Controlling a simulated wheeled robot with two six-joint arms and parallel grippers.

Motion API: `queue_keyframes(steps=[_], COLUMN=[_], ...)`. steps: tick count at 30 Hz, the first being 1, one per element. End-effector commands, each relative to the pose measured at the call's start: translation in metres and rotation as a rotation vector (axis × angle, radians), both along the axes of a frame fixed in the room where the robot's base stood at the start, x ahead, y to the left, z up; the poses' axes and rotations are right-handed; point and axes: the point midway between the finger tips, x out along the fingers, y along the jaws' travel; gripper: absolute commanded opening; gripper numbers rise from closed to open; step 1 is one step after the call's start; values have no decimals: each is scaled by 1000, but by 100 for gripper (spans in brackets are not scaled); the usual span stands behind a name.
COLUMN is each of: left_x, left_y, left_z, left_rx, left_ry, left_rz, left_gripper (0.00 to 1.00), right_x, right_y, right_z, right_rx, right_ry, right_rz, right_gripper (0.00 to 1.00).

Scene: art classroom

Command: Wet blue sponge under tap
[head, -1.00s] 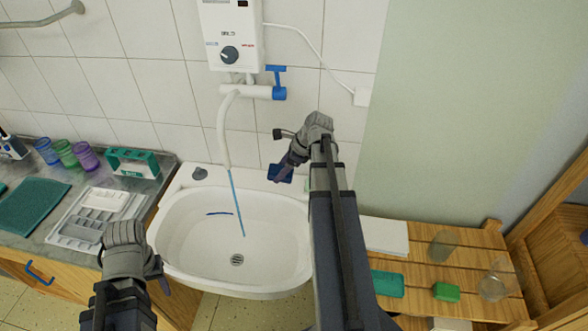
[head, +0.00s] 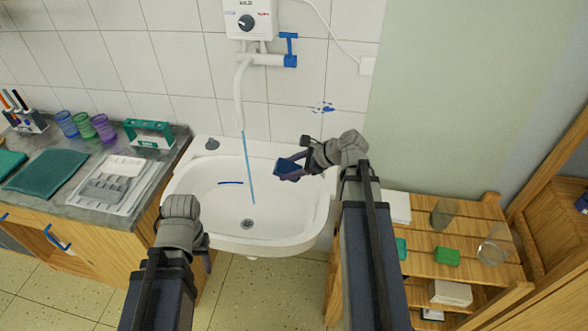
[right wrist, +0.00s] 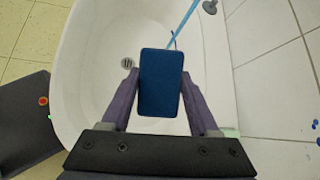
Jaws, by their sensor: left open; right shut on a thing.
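The blue sponge (head: 288,169) is held by my right gripper (head: 290,170) over the right part of the white sink (head: 200,232). In the right wrist view the sponge (right wrist: 161,82) sits between both fingers, above the basin. The white tap spout (head: 239,95) hangs from the water heater (head: 248,18), and a thin blue stream of water (head: 248,168) runs from it into the basin. The sponge is to the right of the stream and apart from it. The stream also shows in the right wrist view (right wrist: 184,22). My left gripper (head: 208,252) is open and empty at the sink's front left.
A grey counter (head: 60,205) at left holds a white paint tray (head: 122,167), several coloured cups (head: 85,125) and a teal cloth (head: 48,173). A slatted wooden shelf (head: 465,238) at right holds a green sponge (head: 447,256) and glass jars (head: 494,250).

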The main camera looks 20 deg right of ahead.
Motion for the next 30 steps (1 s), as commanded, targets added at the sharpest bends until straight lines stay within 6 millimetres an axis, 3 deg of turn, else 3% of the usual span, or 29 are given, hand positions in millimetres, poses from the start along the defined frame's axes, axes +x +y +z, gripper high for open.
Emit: queue_keyframes(steps=[30], left_x=[0], left_y=[0], left_z=[-20], left_rx=[0], left_ry=[0], left_rz=[0], left_gripper=[50], right_x=[83], right_y=[49], right_z=[-20], right_rx=[0], right_ry=[1], right_rz=[1], right_gripper=[17])
